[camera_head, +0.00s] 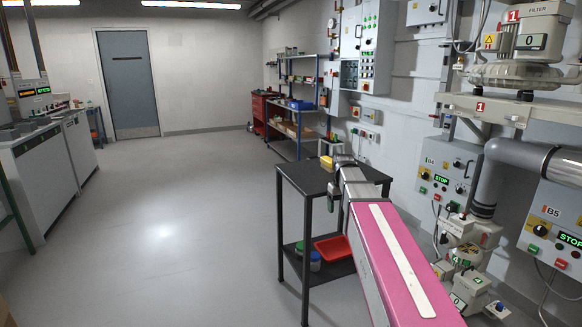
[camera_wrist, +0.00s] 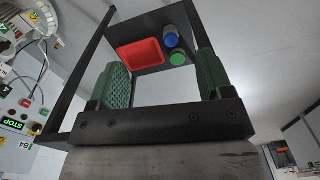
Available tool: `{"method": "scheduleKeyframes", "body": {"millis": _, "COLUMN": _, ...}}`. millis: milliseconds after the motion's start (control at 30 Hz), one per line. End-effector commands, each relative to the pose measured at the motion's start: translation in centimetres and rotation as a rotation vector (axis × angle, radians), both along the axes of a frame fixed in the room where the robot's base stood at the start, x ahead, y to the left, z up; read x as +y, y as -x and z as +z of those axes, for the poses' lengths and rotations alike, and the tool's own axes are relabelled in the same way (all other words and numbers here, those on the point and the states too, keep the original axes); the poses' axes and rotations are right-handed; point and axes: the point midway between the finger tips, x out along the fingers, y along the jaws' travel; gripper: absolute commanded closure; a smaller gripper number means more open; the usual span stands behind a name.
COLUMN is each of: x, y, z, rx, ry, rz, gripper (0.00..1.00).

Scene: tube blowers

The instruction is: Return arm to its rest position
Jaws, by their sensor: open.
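My arm, with a pink link, reaches forward from the lower right in the head view. A red tray (camera_wrist: 140,53), a blue-lidded jar (camera_wrist: 171,40) and a green-lidded jar (camera_wrist: 177,59) show beyond the fingers, on the lower shelf. My arm hides part of the table in the head view.
A yellow object (camera_head: 326,162) is at the table's far edge. At right are the filter machine (camera_head: 515,75), its grey pipe (camera_head: 489,183) and control boxes B4 (camera_head: 446,170) and B5 (camera_head: 550,222), both reading STOP. White cabinets (camera_head: 45,175) stand at left. The middle floor is clear.

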Motion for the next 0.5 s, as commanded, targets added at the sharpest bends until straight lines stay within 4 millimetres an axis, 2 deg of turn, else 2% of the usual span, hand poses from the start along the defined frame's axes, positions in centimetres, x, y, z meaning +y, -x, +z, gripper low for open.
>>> {"method": "scheduleKeyframes", "body": {"millis": 33, "x": 0.0, "y": 1.8, "z": -2.2, "rx": 0.005, "ry": 0.000, "rz": -0.017, "gripper": 0.27}}
{"method": "scheduleKeyframes", "body": {"millis": 200, "x": 0.0, "y": 5.5, "z": -7.9, "rx": 0.003, "ry": 0.000, "rz": -0.074, "gripper": 0.27}}
{"method": "scheduleKeyframes", "body": {"millis": 500, "x": 0.0, "y": 13.1, "z": -16.3, "rx": 0.001, "ry": 0.000, "rz": -0.175, "gripper": 0.27}}
